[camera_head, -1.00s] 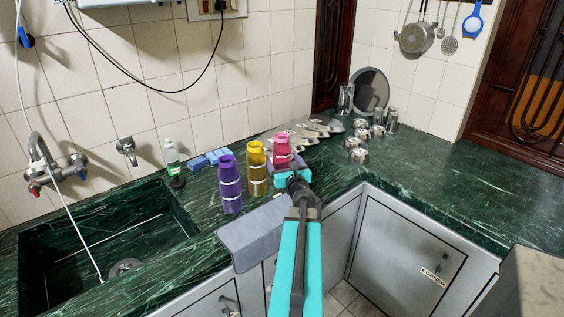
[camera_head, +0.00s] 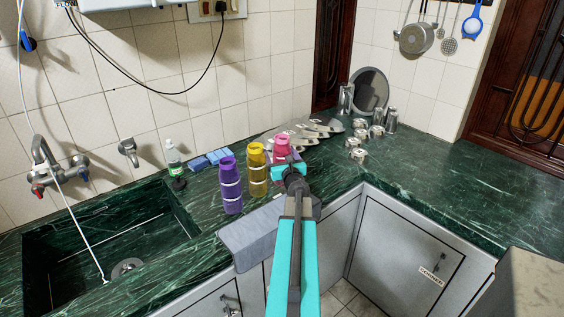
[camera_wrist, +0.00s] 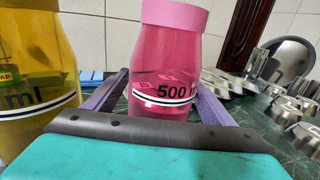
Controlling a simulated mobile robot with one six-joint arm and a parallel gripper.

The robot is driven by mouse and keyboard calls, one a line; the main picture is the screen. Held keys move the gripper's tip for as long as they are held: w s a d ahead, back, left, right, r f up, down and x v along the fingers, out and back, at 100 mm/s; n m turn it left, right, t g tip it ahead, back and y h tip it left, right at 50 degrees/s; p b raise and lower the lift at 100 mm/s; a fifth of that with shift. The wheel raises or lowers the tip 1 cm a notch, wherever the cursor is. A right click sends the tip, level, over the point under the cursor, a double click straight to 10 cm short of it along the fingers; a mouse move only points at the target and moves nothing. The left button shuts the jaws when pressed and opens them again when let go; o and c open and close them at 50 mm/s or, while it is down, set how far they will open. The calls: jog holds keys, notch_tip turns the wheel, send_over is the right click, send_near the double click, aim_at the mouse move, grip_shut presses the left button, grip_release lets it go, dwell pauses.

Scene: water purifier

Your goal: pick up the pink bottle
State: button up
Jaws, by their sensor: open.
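The pink bottle (camera_head: 283,146) stands upright on the green counter behind my gripper in the head view, its lower part hidden by the gripper. In the wrist view the pink bottle (camera_wrist: 168,60) stands close ahead, with a "500" marking and a white and black band. My gripper (camera_wrist: 162,98) is open, its purple fingers reaching along the left and right sides of the bottle. Whether they touch it I cannot tell. In the head view my gripper (camera_head: 289,165) is right in front of the bottle.
A yellow bottle (camera_head: 257,170) stands close left of the pink one, also large at left in the wrist view (camera_wrist: 35,70). A purple bottle (camera_head: 231,188) stands further left. Steel cups (camera_head: 358,155) and flat metal utensils lie behind and right. A grey cloth (camera_head: 252,238) hangs over the counter edge; the sink is left.

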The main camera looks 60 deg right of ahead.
dwell(0.5)
jog(key=c, duration=1.2)
jog(key=shift+r, duration=0.1)
